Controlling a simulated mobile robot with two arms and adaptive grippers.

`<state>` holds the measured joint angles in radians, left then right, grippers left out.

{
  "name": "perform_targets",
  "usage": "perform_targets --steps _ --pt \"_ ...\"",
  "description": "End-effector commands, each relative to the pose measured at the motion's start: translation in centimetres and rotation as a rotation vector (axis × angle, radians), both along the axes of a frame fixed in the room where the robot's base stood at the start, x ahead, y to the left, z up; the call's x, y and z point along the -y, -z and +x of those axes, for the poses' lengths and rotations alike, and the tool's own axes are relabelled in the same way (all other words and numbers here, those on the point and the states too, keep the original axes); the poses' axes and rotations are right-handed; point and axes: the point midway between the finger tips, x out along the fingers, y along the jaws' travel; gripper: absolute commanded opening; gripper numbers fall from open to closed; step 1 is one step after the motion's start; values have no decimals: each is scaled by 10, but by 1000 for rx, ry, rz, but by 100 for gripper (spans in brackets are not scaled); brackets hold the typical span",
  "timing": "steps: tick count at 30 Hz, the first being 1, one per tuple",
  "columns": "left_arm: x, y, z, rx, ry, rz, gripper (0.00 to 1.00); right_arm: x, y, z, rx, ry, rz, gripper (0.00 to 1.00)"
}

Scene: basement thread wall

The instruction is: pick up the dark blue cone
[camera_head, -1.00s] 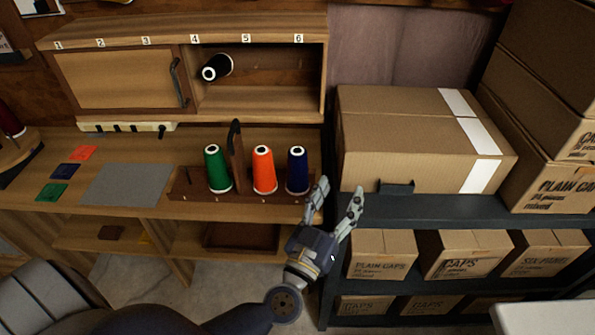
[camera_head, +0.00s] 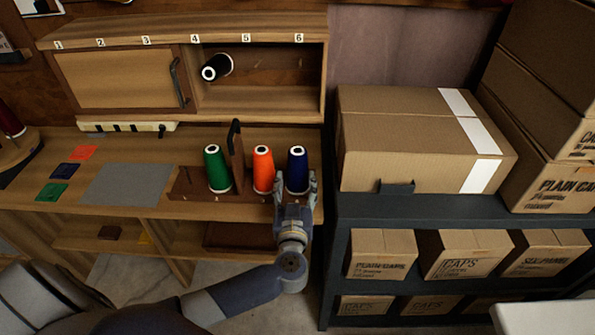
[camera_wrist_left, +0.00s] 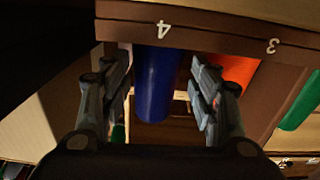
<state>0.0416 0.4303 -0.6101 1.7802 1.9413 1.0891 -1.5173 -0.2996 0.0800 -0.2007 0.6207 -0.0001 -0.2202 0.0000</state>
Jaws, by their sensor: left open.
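The dark blue cone (camera_head: 297,168) stands upright at the right end of a wooden tray on the bench, right of the orange cone (camera_head: 263,170). My left gripper (camera_head: 296,188) is open in front of its lower part. In the left wrist view the blue cone (camera_wrist_left: 157,82) shows between the two open fingers of my left gripper (camera_wrist_left: 163,85), nearer the left finger. Contact cannot be told. The orange cone (camera_wrist_left: 238,70) is just beyond the right finger. My right gripper is not in view.
A green cone (camera_head: 217,168) and an upright brown divider (camera_head: 236,158) stand further left on the tray (camera_head: 186,184). A black cone (camera_head: 216,67) lies in the open cubby above. A dark shelf (camera_head: 440,207) with boxes stands close on the right. A grey mat (camera_head: 127,184) lies left.

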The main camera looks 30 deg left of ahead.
Motion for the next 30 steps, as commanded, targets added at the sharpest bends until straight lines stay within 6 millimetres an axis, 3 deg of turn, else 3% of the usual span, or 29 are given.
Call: perform_targets --steps 7,17,22,30 --pt "-14 -1 34 2 1 2 55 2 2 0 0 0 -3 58" --pt "-17 0 40 1 2 0 55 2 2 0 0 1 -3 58" --pt "-17 0 40 1 2 0 17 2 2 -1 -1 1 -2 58" --pt "-17 -1 40 2 2 1 17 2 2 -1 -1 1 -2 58"
